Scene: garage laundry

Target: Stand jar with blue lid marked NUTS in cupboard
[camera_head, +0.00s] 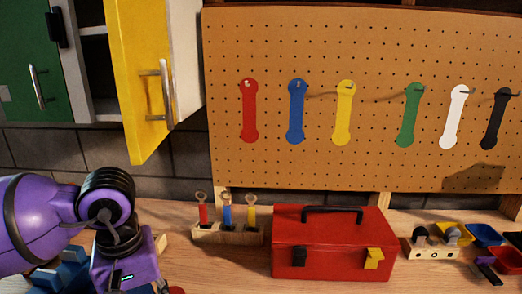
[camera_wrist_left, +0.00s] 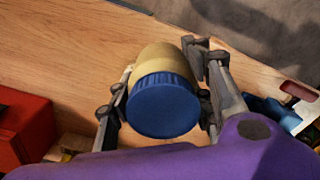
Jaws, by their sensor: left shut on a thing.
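A jar with a tan body (camera_wrist_left: 160,58) and a ribbed blue lid (camera_wrist_left: 165,107) is between the fingers of my left gripper (camera_wrist_left: 158,62) in the left wrist view. The gripper is shut on it, with wooden benchtop behind. No NUTS label is readable. In the head view my left arm is at the lower left; its fingers and the jar are hidden there. The wall cupboard (camera_head: 97,62) is at the upper left, with pale shelves showing. Its yellow door (camera_head: 136,100) stands open; a green door (camera_head: 28,70) is left of the gap. My right gripper is not in view.
A pegboard (camera_head: 380,60) with coloured tags covers the wall. The yellow door juts out above my arm.

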